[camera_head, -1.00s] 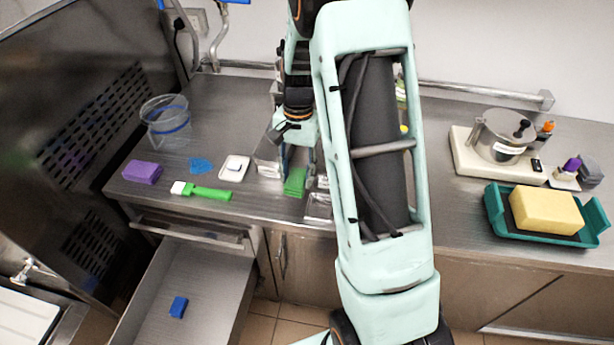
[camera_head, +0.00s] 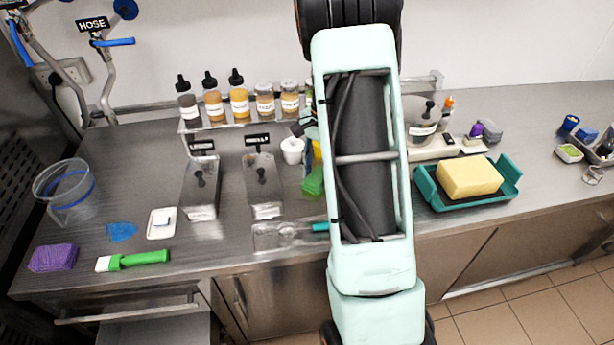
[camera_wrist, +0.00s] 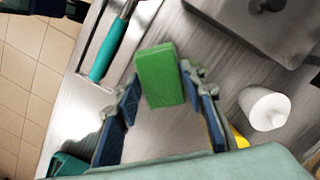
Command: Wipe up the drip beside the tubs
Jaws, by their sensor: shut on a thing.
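Two steel tubs (camera_head: 200,190) (camera_head: 263,188) with dark-knobbed lids stand side by side on the counter. My gripper (camera_wrist: 162,88) is shut on a green sponge (camera_wrist: 160,75), which also shows in the head view (camera_head: 313,182) right of the tubs. I cannot tell whether the sponge touches the counter. My arm hides much of the gripper in the head view. A flat blue patch (camera_head: 122,231) lies left of the tubs; I cannot tell if it is liquid or cloth. A yellow thing (camera_wrist: 240,138), partly hidden, is beside my right finger in the wrist view.
Several bottles and jars (camera_head: 239,104) line the back.

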